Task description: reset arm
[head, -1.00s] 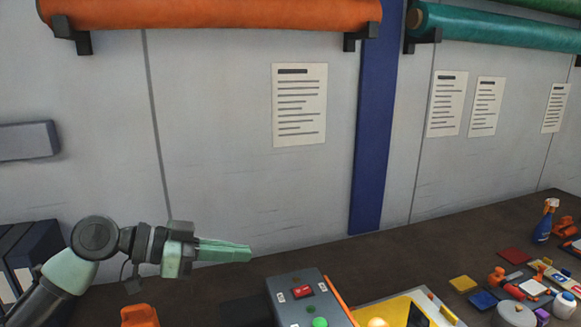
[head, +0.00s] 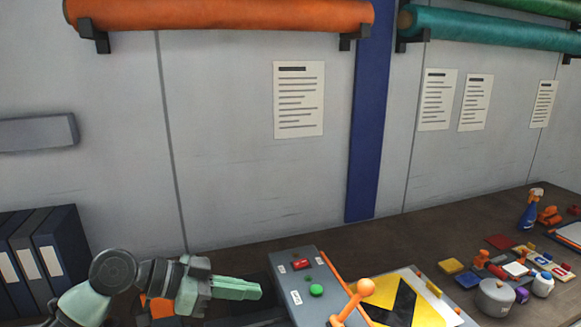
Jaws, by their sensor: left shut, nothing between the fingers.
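My left gripper (head: 238,288) is at the lower left of the head view, its pale green fingers together and pointing right. It is shut with nothing between the fingers. It is just left of a grey control box (head: 292,262) with a red switch (head: 301,264) and a green button (head: 316,291). My right gripper is not in view.
A yellow, white and black sign (head: 432,299) lies right of the box, with an orange lever (head: 352,297) between. Pots, blocks and a blue spray bottle (head: 529,211) crowd the right. Dark binders (head: 62,245) stand at the left. Brown table (head: 410,243) is bare along the wall.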

